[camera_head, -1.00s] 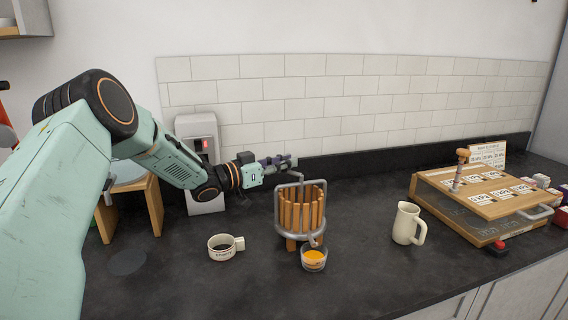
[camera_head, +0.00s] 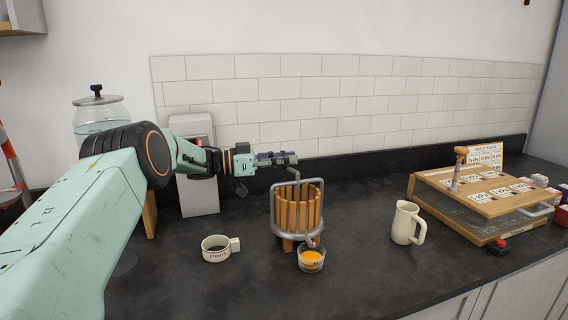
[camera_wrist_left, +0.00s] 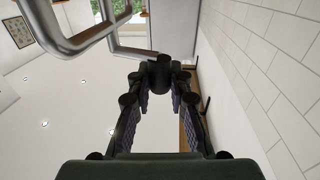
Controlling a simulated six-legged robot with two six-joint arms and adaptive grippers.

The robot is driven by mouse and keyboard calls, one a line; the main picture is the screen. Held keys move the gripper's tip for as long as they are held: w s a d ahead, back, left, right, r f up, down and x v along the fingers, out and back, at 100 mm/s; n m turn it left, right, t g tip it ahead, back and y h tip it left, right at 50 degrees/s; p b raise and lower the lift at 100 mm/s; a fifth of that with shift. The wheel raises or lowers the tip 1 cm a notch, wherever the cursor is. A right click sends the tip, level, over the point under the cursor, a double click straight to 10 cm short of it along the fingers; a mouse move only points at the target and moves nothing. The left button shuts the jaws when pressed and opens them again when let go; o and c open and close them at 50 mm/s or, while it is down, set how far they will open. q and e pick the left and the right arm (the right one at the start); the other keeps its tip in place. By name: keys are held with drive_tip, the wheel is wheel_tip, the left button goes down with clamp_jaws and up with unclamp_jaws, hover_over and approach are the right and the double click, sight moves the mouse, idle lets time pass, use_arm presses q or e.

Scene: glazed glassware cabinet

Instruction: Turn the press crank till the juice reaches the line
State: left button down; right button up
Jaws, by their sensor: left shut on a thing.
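The wooden-slatted press (camera_head: 297,210) stands on the dark counter, with a grey metal frame and a bent metal crank (camera_head: 298,176) on top. A small glass (camera_head: 311,259) with orange juice stands under its front spout. The line on the glass is too small to make out. My left gripper (camera_head: 291,158) is above the press, shut on the crank's handle end. In the left wrist view, the dark knob of the crank (camera_wrist_left: 160,72) sits between the fingers, and grey metal bars cross the upper left. My right gripper is not in view.
A labelled white cup (camera_head: 215,250) stands left of the press and a cream jug (camera_head: 404,222) right of it. A wooden slanted board (camera_head: 484,194) with cards and a red button (camera_head: 501,243) stand at the right. A grey dispenser (camera_head: 197,190) is behind, by the tiled wall.

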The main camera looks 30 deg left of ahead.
use_arm(q)
drive_tip(key=shift+d+f, duration=0.1)
drive_tip(key=shift+f, duration=0.1)
drive_tip(key=c, duration=1.2)
unclamp_jaws()
drive_tip(key=shift+r, duration=0.1)
drive_tip(key=v, duration=1.2)
drive_tip(key=shift+s, duration=0.1)
